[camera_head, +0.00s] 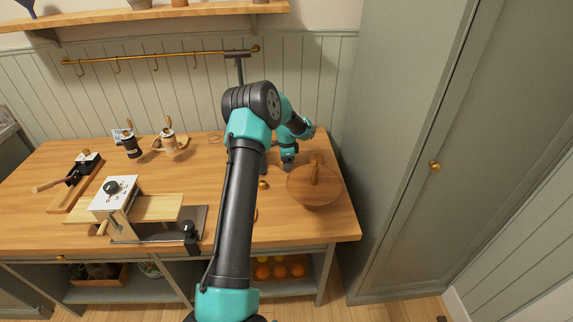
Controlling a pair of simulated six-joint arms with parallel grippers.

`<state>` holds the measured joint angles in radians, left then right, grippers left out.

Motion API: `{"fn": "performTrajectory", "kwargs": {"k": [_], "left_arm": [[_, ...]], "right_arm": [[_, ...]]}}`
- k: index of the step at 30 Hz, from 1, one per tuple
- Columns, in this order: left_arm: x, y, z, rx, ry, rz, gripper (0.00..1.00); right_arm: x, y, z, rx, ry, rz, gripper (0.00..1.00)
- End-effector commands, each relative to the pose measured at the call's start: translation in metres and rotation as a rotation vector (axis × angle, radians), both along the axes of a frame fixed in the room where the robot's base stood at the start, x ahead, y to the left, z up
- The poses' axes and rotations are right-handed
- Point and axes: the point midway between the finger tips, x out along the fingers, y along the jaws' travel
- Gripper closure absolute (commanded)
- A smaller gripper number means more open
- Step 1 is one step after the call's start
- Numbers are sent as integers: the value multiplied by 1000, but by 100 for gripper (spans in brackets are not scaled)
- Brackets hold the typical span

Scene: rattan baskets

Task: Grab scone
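I cannot make out a scone for certain in the head view. A small golden-brown round thing (262,184) sits on the wooden counter beside my arm, too small to identify. My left gripper (288,166) is at the far end of my teal and black arm, low near the back of the counter. It is small and partly turned away, so its fingers and anything between them cannot be told. My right gripper is not in view.
A tall grey-green cabinet (415,150) stands on the right. My arm hides the counter's middle.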

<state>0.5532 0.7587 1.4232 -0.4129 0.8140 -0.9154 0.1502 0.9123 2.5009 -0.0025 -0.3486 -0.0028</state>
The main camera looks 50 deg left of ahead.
Motion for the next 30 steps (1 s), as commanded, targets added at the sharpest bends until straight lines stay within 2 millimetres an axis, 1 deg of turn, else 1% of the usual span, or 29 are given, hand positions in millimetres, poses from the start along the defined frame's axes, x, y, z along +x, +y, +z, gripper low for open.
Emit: {"fn": "performTrajectory", "kwargs": {"k": [1,6,9,16,20,23,26,30], "left_arm": [[0,0,0,0,0,0,36],[0,0,0,0,0,0,52],[0,0,0,0,0,0,60],[0,0,1,0,0,0,60],[0,0,8,2,-1,0,60],[0,1,20,2,-3,0,60],[0,0,36,2,-3,1,60],[1,0,62,1,-3,1,60]], "right_arm": [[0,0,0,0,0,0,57],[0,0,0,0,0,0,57],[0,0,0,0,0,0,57],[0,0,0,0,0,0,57],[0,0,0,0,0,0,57],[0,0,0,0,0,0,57],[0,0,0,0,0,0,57],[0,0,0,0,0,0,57]]}}
